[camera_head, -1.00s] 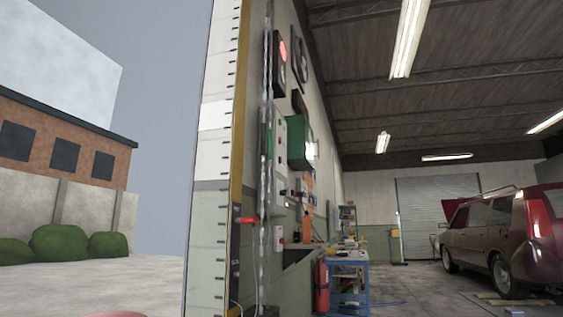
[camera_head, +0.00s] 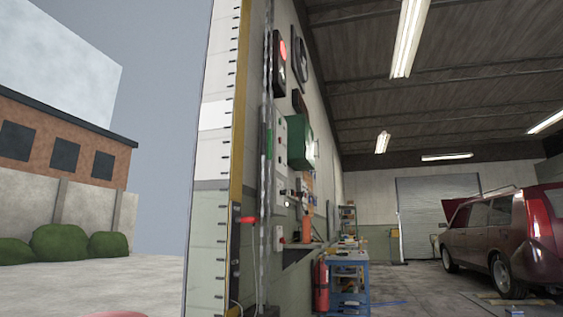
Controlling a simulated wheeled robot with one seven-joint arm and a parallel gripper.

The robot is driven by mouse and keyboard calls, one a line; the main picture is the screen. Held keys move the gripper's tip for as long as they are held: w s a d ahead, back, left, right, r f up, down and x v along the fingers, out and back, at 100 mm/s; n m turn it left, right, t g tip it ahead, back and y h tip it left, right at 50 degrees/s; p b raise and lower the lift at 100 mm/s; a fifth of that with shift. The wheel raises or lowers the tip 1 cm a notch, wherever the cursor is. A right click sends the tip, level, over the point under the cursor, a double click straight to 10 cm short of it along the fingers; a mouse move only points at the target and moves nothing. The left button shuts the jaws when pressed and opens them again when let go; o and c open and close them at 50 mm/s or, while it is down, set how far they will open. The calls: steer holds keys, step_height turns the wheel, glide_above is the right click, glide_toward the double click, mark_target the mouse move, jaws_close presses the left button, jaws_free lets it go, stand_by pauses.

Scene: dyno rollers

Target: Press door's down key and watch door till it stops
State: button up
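A grey slatted roller door (camera_head: 425,205) is at the back wall, down behind the van. Beside me on the left is a tall open doorway to the yard, with no door panel visible in it. The doorway's edge (camera_head: 208,150) has a white and green face with black tick marks and a yellow strip. On the wall just inside is a pale control box (camera_head: 280,140) with small buttons. Which button is the down key is too small to tell. A red lamp (camera_head: 282,50) glows in a dark housing above. My gripper is not in view.
A hanging chain (camera_head: 266,190) and a red handle (camera_head: 248,220) are near the wall edge. A dark red van (camera_head: 490,240) is at the right. Floor between is mostly clear.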

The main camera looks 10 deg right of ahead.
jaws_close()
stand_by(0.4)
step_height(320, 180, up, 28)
steer(key=p, duration=2.8)
